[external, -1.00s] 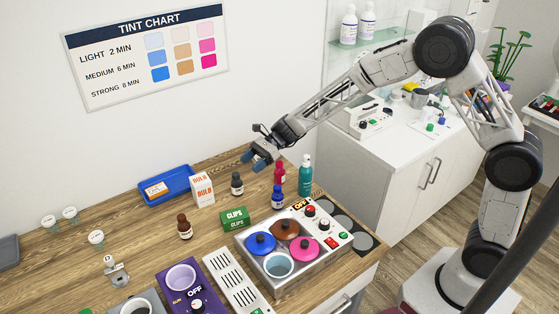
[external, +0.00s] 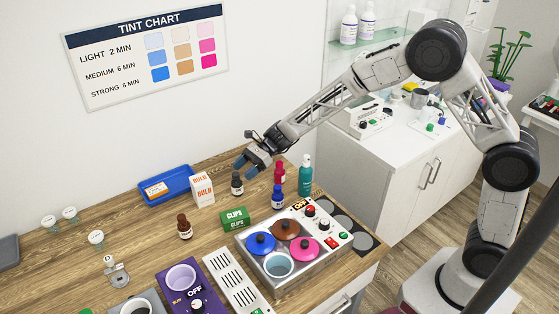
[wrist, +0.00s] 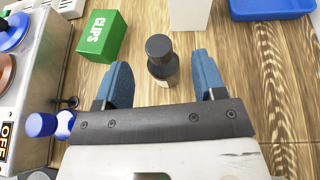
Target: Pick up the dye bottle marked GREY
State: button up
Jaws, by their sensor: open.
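A dark grey bottle with a dark cap (external: 237,184) stands upright on the wooden counter. Its pale label is too small to read. In the wrist view the bottle (wrist: 163,66) stands between the lines of my two blue fingers, with free room on each side. My gripper (external: 246,169) is open and empty, above and just right of the bottle in the external view. The open fingers also show in the wrist view (wrist: 160,80). I cannot tell how far the fingertips are above the bottle.
A green CLIPS box (external: 235,218), white BULB box (external: 202,190) and blue tray (external: 165,198) surround the bottle. Blue (external: 278,198), crimson (external: 280,173) and teal (external: 305,178) bottles stand right, a brown bottle (external: 185,228) front left. A warmer with pots (external: 300,258) stands in front.

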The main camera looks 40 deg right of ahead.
aim_at(235, 175)
jog(key=shift+x, duration=2.05)
jog(key=shift+r, duration=0.1)
jog(key=shift+c, duration=0.3)
jog(key=c, duration=1.1)
jog(key=shift+o, duration=0.2)
jog(key=shift+r, duration=5)
grip_shut()
